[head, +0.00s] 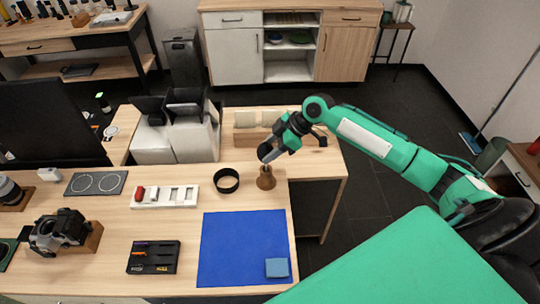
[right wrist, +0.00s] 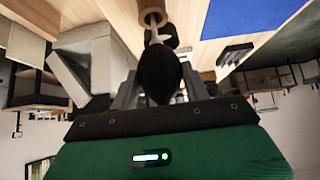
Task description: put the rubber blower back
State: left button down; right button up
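The rubber blower (head: 264,151) has a black bulb and a thin pale nozzle. In the right wrist view the bulb (right wrist: 158,75) sits between the fingers of my right gripper (right wrist: 160,90), which looks shut on it. In the head view my right gripper (head: 276,148) is at the back right of the table. The nozzle points down at a small round wooden stand (head: 266,180), which also shows in the right wrist view (right wrist: 152,17). The nozzle tip is at the stand's opening; I cannot tell how far in it is. My left gripper is not in view.
A black ring (head: 227,180) stands just left of the stand. A blue mat (head: 240,240) with a folded blue cloth (head: 277,267) lies in front. A white slotted tray (head: 165,196), a camera (head: 58,230) and a black tool tray (head: 153,257) are farther left. A wooden box (head: 252,137) stands behind.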

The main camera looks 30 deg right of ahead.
notch_tip(320, 180, down, 4)
jog(key=shift+r+p, duration=0.25)
jog(key=shift+p, duration=0.2)
jog(key=shift+f, duration=0.2)
jog(key=shift+f, duration=0.1)
jog(key=shift+f, duration=0.25)
jog(key=o, duration=0.6)
jog(key=shift+c, duration=0.2)
jog(key=shift+r, duration=0.1)
